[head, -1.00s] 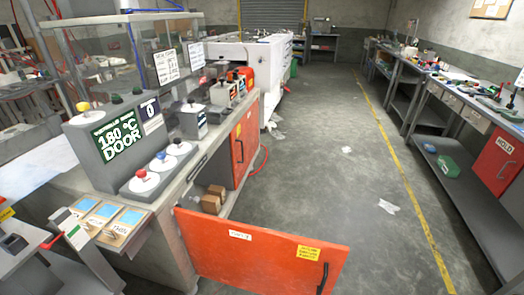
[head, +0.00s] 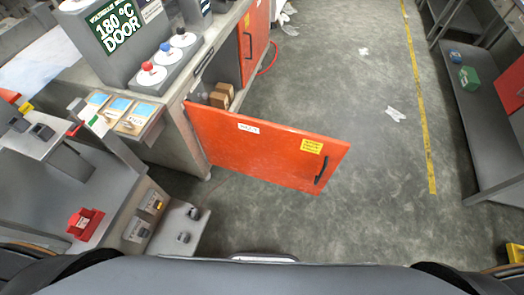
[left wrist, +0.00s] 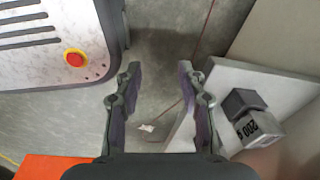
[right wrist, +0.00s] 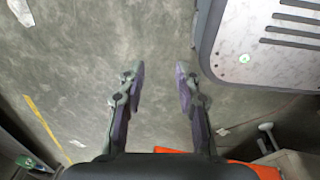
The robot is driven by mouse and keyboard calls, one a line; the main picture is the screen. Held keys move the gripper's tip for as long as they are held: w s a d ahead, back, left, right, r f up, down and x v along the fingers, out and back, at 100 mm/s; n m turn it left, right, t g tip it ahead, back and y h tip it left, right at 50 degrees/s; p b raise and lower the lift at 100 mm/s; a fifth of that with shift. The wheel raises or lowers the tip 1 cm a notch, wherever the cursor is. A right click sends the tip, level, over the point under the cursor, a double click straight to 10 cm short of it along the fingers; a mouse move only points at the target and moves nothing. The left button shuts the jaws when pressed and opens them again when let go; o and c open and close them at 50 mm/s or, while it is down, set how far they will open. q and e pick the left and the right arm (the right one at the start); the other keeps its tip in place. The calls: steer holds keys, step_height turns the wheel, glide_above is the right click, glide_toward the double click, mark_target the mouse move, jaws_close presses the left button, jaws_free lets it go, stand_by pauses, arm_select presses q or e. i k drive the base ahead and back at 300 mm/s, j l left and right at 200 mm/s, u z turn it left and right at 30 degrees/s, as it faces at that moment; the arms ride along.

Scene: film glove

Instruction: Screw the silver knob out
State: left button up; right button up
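No knob that I can clearly call silver stands out in the head view. Red, blue and black knobs sit on white discs on the grey control box (head: 130,42) with the 180 °C DOOR display. A pale T-shaped piece (right wrist: 266,130), perhaps a knob or handle, shows small in the right wrist view; I cannot tell which. My left gripper (left wrist: 160,72) is open and empty, with floor between its fingers. My right gripper (right wrist: 160,70) is open and empty over the floor. Neither gripper shows in the head view.
An orange door (head: 262,148) stands open into the aisle. A grey bench (head: 120,180) at left holds a red block (head: 84,222). A long workbench (head: 478,140) lines the right.

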mark_target(205, 95)
steer(key=i+l+u, duration=0.15)
steer(key=l+u, duration=1.35)
steer(key=l, duration=0.25)
